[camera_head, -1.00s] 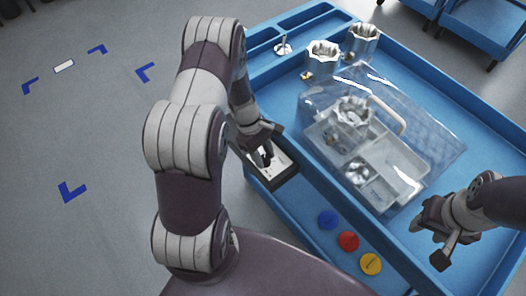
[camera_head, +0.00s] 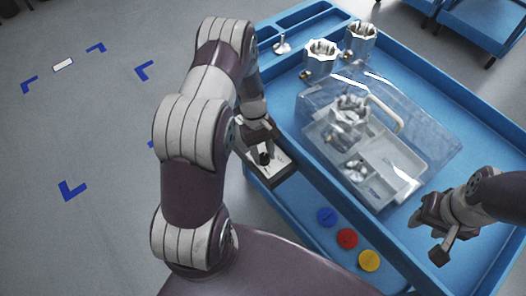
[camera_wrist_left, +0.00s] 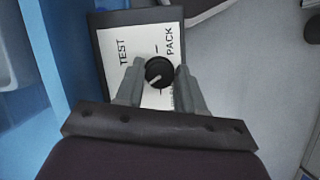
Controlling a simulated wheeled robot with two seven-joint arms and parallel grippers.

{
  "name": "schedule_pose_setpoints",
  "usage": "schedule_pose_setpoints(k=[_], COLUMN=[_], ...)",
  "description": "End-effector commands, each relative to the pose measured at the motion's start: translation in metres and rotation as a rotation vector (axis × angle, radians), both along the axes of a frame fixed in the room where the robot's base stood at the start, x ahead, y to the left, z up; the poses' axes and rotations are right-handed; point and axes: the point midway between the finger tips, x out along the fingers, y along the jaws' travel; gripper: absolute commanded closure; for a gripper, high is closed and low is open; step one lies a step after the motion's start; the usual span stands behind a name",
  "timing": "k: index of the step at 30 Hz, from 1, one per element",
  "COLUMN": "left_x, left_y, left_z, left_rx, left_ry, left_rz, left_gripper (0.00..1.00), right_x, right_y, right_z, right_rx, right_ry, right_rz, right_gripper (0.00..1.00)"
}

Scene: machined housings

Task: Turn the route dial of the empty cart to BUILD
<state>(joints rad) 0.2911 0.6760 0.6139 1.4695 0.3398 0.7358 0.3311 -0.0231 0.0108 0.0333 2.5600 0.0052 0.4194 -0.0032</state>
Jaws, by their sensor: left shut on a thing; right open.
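The route dial's black knob (camera_wrist_left: 160,72) sits on a white plate (camera_wrist_left: 143,45) in a dark box on the blue cart's side. TEST and PACK are readable on the plate; smaller lettering beside the right finger is partly hidden and unreadable. The knob's white mark points to the lower left in the left wrist view. My left gripper (camera_wrist_left: 155,78) has its fingers on both sides of the knob, shut on it. The knob (camera_head: 264,158) also shows in the head view under my left gripper (camera_head: 262,146). My right gripper (camera_head: 437,232) is open and empty over the cart's right part.
The blue cart (camera_head: 295,100) carries a clear cover (camera_head: 430,130) over a grey tray with metal parts. Metal housings (camera_head: 321,52) stand behind it. Blue, red (camera_head: 347,238) and yellow discs lie along its near side. Grey floor on the left is open, with blue corner marks.

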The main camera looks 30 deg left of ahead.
Motion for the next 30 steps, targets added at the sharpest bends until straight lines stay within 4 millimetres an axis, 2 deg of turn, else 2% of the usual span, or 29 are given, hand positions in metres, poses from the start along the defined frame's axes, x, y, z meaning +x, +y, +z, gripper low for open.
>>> schedule_pose_setpoints(k=[7, 8, 9, 10, 20, 23, 29, 30], left_x=[0.001, 0.001, 0.001, 0.001, 0.002, 0.006, 0.020, 0.021], left_y=[0.000, 0.000, 0.000, 0.000, 0.002, 0.007, 0.024, 0.027], left_z=[0.000, 0.000, 0.000, 0.000, 0.004, 0.020, 0.071, 0.088], left_rx=[0.000, 0.000, 0.000, 0.000, 0.000, 0.002, 0.003, 0.001], left_ry=[-0.001, -0.001, -0.001, -0.001, -0.003, -0.006, -0.006, -0.003], left_rz=[0.000, 0.000, 0.000, 0.000, 0.001, 0.002, 0.002, 0.002], left_gripper=[0.92, 0.59, 0.46, 0.39, 0.39, 0.39, 0.39, 0.39], right_x=[0.000, 0.000, 0.000, 0.000, 0.000, 0.000, 0.000, 0.000], right_y=[0.000, 0.000, 0.000, 0.000, 0.000, 0.000, 0.000, 0.000], right_z=[0.000, 0.000, 0.000, 0.000, 0.000, -0.002, -0.006, 0.006], right_rx=[0.000, 0.000, 0.000, 0.000, 0.000, 0.000, 0.000, 0.000], right_ry=[0.000, 0.000, 0.000, 0.000, 0.000, 0.000, 0.000, 0.001], right_rz=[0.000, 0.000, 0.000, 0.000, 0.000, 0.000, 0.000, 0.000], right_gripper=[0.56, 0.56, 0.56, 0.56, 0.56, 0.56, 0.56, 0.56])
